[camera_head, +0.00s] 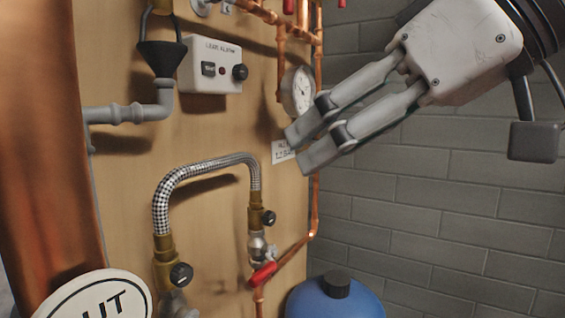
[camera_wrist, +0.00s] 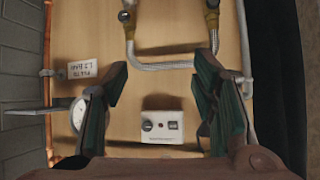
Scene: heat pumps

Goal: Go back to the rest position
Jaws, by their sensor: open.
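My gripper (camera_head: 302,150) is at the upper right in the head view, in front of the wooden panel (camera_head: 222,135). Its two fingers point down and left, with a narrow gap between them from this angle. In the wrist view my gripper (camera_wrist: 155,95) shows its fingers wide apart, with nothing held between them. The fingers overlap the area near the pressure gauge (camera_head: 297,90) and a small label (camera_head: 283,151) in the head view. Whether they touch the panel cannot be told, but no contact shows.
A leak alarm box (camera_head: 212,67), a braided hose (camera_head: 205,165) with valves, a red-handled valve (camera_head: 262,275) and copper pipes (camera_head: 315,210) are on the panel. A blue tank (camera_head: 335,300) stands below. A grey brick wall (camera_head: 450,210) is at the right.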

